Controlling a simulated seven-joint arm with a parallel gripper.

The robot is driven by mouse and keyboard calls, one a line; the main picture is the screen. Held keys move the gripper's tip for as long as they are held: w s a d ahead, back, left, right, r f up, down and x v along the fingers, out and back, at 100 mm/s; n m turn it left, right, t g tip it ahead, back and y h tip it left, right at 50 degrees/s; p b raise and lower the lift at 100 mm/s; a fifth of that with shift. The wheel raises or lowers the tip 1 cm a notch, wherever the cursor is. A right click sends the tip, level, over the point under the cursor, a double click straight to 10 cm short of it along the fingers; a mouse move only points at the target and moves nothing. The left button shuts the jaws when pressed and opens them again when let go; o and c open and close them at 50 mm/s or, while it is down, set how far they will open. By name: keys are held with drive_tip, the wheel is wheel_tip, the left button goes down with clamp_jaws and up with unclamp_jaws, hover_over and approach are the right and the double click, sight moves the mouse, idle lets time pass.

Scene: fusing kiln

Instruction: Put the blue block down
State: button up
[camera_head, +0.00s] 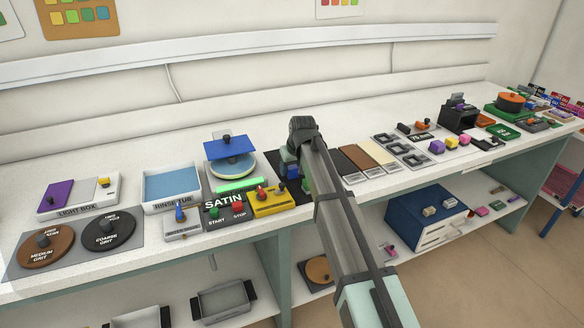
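A small dark blue block (293,172) shows just under my gripper (290,163), over a black area of the bench beside the yellow unit. My gripper points down there, and my own wrist and forearm hide most of it. The fingertips cannot be made out, so I cannot tell whether they grip the block or whether the block touches the surface below.
A round tray stand with a blue sheet (231,147) over it and a green-lit SATIN panel (238,184) stand to the left. A yellow unit (272,201) is close in front. Brown and cream strips (360,157) and grey square frames (400,149) lie to the right.

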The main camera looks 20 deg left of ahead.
drive_tip(key=shift+o, duration=1.4)
drive_tip(key=v, duration=1.2)
drive_tip(key=shift+r, duration=0.15)
